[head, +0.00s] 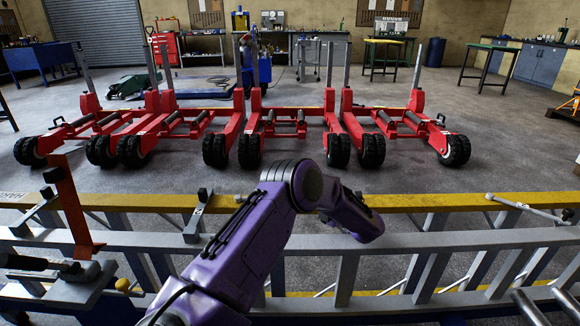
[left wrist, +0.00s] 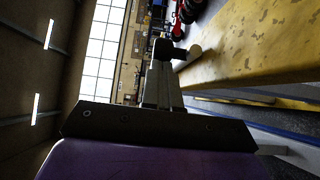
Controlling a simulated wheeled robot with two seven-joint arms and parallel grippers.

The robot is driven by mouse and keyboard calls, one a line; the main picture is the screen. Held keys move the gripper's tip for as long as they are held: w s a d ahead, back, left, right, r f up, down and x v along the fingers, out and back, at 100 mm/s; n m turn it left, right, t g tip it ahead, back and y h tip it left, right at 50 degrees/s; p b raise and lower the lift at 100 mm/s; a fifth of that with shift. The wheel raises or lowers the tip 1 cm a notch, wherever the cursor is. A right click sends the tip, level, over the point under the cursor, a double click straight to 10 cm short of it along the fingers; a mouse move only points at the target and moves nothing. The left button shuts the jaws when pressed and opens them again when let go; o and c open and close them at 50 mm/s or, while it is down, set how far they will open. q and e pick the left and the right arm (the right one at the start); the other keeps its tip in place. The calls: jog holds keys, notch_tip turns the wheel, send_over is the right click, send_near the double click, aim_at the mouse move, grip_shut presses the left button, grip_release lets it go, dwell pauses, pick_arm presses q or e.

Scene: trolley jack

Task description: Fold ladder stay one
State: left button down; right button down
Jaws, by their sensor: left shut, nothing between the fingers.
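A ladder lies on edge across the foreground of the head view, with a worn yellow rail (head: 440,202) behind a grey rail (head: 450,240). Silver stays show at its left (head: 36,214), by a mark like "2" (head: 194,218), and at its right (head: 530,209). I cannot tell which is stay one. My purple left arm reaches over the rails; its gripper is hidden there behind the arm's end. In the left wrist view my left gripper (left wrist: 166,48) is shut and empty.
Red wheeled jacks (head: 270,122) stand on the floor beyond the ladder. An orange-red upright lever (head: 72,205) rises at the left front, with grey metal parts around its foot. Open concrete floor (head: 500,160) lies to the right. Workbenches line the back wall.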

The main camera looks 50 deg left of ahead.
pick_arm(q)
jog(key=d, duration=0.4)
jog(key=d+p, duration=0.1)
jog(key=d, duration=0.3)
jog(key=d+p, duration=0.1)
jog(key=d, duration=0.3)
jog(key=shift+s+d, duration=0.25)
jog(key=shift+s, duration=0.1)
jog(key=shift+d, duration=0.3)
